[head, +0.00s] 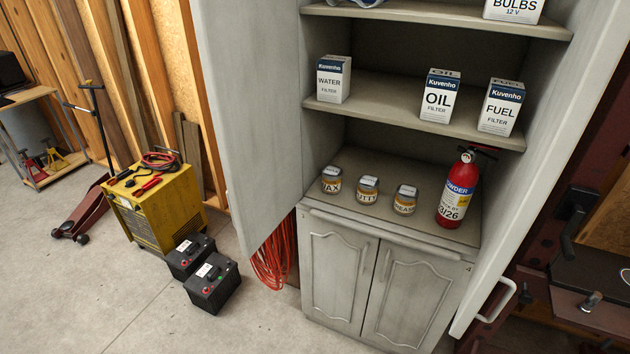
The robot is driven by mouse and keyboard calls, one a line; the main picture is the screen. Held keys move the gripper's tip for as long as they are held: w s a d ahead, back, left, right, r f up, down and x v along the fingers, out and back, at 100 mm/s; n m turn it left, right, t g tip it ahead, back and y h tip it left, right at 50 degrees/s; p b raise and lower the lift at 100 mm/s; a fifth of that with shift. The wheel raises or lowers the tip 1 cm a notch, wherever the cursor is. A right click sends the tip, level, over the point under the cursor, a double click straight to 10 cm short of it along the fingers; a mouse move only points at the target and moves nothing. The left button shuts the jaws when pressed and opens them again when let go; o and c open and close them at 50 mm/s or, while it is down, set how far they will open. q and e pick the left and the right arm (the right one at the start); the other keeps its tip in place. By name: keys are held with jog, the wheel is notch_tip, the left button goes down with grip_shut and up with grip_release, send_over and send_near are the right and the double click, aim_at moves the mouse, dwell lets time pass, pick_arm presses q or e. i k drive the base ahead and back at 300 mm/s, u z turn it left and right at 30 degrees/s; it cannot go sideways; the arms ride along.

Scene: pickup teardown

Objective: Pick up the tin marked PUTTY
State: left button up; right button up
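The tin marked PUTTY (367,190) is the middle one of three small tins on the cabinet's lower open shelf (385,222). Its label is orange and white, and the lettering reads partly as "UTT". A tin marked WAX (332,180) stands to its left and a tin that seems to read GREASE (405,200) to its right, each with a gap between. All three stand upright. Neither of my grippers shows in the head view.
A red fire extinguisher (458,190) stands right of the tins. Filter boxes, such as the OIL box (439,97), stand on the shelf above. The open left door (245,110) and right door (560,150) flank the cabinet. Two batteries (212,284) and a yellow charger (158,208) stand on the floor at left.

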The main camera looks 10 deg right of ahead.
aim_at(368, 184)
jog(key=u, duration=0.45)
jog(key=i, duration=0.6)
jog(key=u, duration=0.25)
